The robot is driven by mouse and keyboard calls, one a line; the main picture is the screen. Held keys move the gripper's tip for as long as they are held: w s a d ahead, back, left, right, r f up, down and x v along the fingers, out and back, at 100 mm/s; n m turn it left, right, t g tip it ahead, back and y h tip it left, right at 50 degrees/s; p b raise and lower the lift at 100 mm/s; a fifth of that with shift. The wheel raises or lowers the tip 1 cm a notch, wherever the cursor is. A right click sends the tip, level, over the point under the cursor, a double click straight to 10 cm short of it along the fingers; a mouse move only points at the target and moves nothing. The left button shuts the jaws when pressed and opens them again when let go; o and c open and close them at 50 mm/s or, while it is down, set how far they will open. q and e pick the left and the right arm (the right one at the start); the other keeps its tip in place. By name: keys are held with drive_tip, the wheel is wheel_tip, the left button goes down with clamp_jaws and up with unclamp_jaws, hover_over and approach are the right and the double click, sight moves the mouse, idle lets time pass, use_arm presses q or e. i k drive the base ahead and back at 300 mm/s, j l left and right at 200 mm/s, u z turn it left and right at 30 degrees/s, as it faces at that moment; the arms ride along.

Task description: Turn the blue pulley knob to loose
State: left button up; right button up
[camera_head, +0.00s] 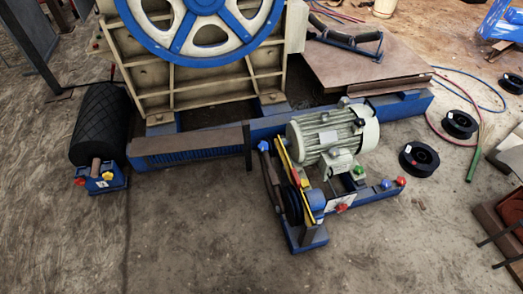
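The motor unit stands right of centre, with a pale ribbed motor (335,132) on a blue frame (308,240). A dark pulley (291,205) sits on its left side, behind yellow bars (290,165). A small blue knob (264,146) shows at the upper left of the pulley assembly. Another blue knob (386,184) shows on the right arm of the frame, beside a red knob (400,181). I cannot tell which is the pulley knob, nor read any loose or tight setting. Neither of my grippers is in view.
A large blue-rimmed flywheel (200,55) and the cream crusher body (155,85) stand behind. A black roller (99,122) is at the left. Black spools (419,158) and hoses lie at the right. The floor in front is clear.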

sight(263, 146)
drive_tip(key=i+j+u, duration=0.1)
drive_tip(key=i+j, duration=0.2)
drive_tip(key=i, duration=0.15)
drive_tip(key=i+j+u, duration=0.15)
drive_tip(key=i+j, duration=0.15)
drive_tip(key=i, duration=0.15)
drive_tip(key=i+j+u, duration=0.1)
drive_tip(key=i+j, duration=0.15)
drive_tip(key=i, duration=0.2)
